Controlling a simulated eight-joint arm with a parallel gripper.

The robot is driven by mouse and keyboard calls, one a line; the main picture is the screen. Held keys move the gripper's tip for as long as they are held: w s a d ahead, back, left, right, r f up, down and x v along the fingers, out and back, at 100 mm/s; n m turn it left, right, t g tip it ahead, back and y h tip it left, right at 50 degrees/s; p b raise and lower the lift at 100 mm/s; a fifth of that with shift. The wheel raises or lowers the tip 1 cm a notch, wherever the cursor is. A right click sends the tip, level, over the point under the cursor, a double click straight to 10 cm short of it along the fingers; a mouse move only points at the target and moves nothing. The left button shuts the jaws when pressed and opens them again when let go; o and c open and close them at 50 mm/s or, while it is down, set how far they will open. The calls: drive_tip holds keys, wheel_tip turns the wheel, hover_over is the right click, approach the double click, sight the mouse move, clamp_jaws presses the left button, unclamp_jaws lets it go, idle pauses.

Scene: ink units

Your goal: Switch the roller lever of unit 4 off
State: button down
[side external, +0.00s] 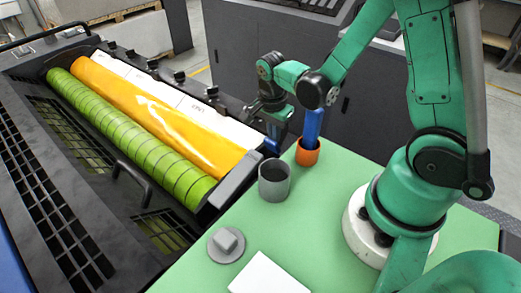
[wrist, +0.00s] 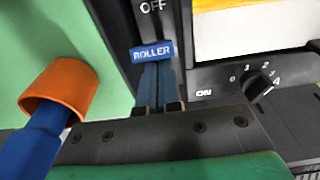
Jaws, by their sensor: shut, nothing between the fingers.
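The roller lever is a blue handle marked ROLLER (wrist: 152,52) in the wrist view, in a dark slot with OFF above it and ON lower down to the right. My gripper (wrist: 157,75) is shut and empty, with its blue fingertips right at the near, ON side of the handle. I cannot tell whether they touch it. My gripper in the side view (side external: 274,131) points down at the end of the ink unit, where a small blue piece (side external: 271,147) shows, probably the lever. The unit dial (wrist: 258,85) has numbers 0 to 4; its pointer setting is unclear.
An orange cup (side external: 308,154) holding a blue stick (side external: 313,124) stands close beside my gripper. A grey cup (side external: 273,184), a grey disc with a block (side external: 226,246) and a white box (side external: 268,276) are on the green table (side external: 335,262). Green and orange rollers (side external: 165,95) lie left.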

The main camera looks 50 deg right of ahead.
drive_tip(key=shift+a+f, duration=0.15)
drive_tip(key=shift+a, duration=0.55)
drive_tip(key=shift+d, duration=0.15)
drive_tip(key=shift+d+r, duration=0.2)
drive_tip(key=shift+d, duration=0.15)
wheel_tip(320, 180, up, 9)
drive_tip(key=a, duration=0.3)
drive_tip(key=shift+f, duration=0.1)
